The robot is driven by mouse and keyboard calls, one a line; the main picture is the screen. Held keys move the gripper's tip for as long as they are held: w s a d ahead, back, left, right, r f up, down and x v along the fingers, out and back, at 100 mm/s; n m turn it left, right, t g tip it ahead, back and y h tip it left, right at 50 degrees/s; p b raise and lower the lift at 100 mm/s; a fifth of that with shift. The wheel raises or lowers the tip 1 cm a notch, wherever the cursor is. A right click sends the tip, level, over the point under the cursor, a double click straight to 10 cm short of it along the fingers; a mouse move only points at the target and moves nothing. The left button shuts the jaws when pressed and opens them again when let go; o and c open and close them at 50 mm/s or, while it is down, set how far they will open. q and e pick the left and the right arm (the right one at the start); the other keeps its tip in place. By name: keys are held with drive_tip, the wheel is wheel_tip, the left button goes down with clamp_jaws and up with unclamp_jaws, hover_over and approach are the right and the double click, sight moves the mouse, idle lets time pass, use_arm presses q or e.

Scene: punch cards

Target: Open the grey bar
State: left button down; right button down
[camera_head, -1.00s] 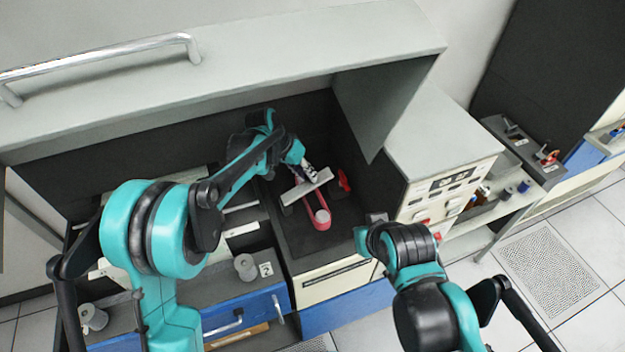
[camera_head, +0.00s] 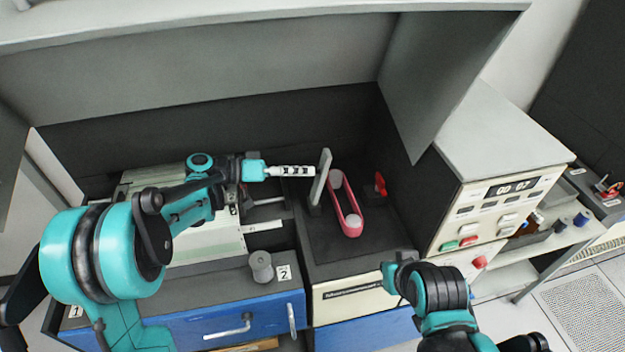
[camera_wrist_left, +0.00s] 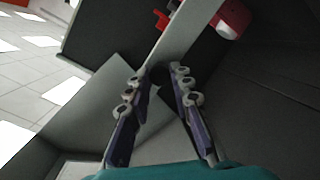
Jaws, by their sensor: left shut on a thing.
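The grey bar (camera_head: 321,176) is a flat light-grey strip standing on edge beside a red elongated loop (camera_head: 352,222) on the dark work surface. My left gripper (camera_head: 312,171) reaches in from the left at the bar's left face and is shut on it. In the left wrist view, the bar (camera_wrist_left: 176,38) runs up from between the two fingers (camera_wrist_left: 162,86). The jaws of my right gripper do not show; only part of the right arm is at the lower right.
A red knob (camera_head: 380,184) stands right of the loop. Dark walls enclose the back and right of the recess. A control box (camera_head: 492,205) with buttons is at the right. A grey spool (camera_head: 261,266) stands at the front left by a card marked 2.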

use_arm(q)
drive_tip(key=shift+s+a+f+h+b, duration=0.15)
drive_tip(key=shift+a+f+h+b, duration=0.15)
drive_tip(key=shift+a+h+b, duration=0.45)
drive_tip(key=shift+s+a+f+h+b, duration=0.1)
drive_tip(key=shift+a+f+h+b, duration=0.25)
drive_tip(key=shift+b, duration=0.55)
drive_tip(key=shift+r, duration=0.1)
drive_tip(key=c, duration=1.3)
unclamp_jaws()
drive_tip(key=shift+c, duration=0.2)
drive_tip(key=s+a, duration=0.2)
drive_tip(key=a, duration=0.9)
drive_tip(key=shift+s+a, duration=0.15)
drive_tip(key=shift+a, duration=0.25)
drive_tip(key=shift+r, duration=0.1)
drive_tip(key=shift+a, duration=0.1)
